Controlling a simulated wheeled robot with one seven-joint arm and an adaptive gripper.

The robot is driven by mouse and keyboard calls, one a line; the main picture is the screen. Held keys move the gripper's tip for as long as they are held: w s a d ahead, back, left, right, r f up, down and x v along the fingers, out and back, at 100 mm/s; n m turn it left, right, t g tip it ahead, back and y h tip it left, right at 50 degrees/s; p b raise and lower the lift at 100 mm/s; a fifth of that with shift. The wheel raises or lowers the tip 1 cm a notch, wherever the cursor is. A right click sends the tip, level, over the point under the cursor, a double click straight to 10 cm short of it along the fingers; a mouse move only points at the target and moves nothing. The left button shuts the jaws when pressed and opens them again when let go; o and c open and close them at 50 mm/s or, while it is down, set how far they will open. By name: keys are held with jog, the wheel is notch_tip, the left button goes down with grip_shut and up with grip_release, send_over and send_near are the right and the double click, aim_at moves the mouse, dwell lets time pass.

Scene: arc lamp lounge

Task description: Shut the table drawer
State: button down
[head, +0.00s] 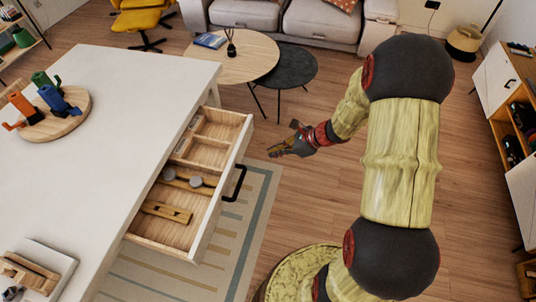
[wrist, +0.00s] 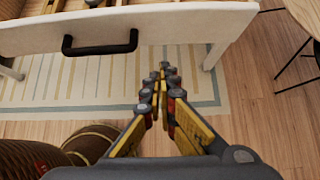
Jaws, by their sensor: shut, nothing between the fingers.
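The white table (head: 120,72) has its drawer (head: 212,222) pulled out to the right, showing wooden compartments. The drawer's dark handle (head: 236,184) is on its white front; it also shows in the wrist view (wrist: 100,42). My gripper (head: 272,152) is to the right of the drawer front in the head view, apart from it. In the wrist view my gripper (wrist: 162,82) has its fingers together, empty, below and to the right of the handle. The drawer holds a light wooden piece (head: 167,212) and small grey round items (head: 196,181).
A striped rug (head: 256,205) lies under the drawer. Two round low tables (head: 287,68) and a grey sofa (head: 320,22) are behind. A shelf unit (head: 505,95) stands at right. Floor around my gripper is clear.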

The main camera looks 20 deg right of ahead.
aim_at(185, 142)
jog(key=shift+w+a+f+b, duration=0.65)
jog(key=shift+w+a+f, duration=0.4)
jog(key=shift+a, duration=0.3)
jog(key=shift+w+a+f+b, duration=0.6)
jog(key=shift+w+a+f, duration=0.4)
jog(key=shift+a, duration=0.35)
jog(key=shift+w+a+f+b, duration=0.65)
jog(key=shift+w+a+f, duration=0.4)
jog(key=shift+a, duration=0.3)
jog(key=w+a, duration=0.5)
jog(key=a, duration=0.2)
jog(key=w+a+p, duration=0.1)
jog(key=w+a, duration=0.5)
jog(key=a, duration=0.1)
jog(key=w+a+p, duration=0.1)
jog(key=w+a, duration=0.4)
jog(key=a, duration=0.2)
jog(key=shift+w+a+r, duration=0.1)
jog(key=shift+w+a, duration=0.15)
jog(key=shift+w, duration=0.15)
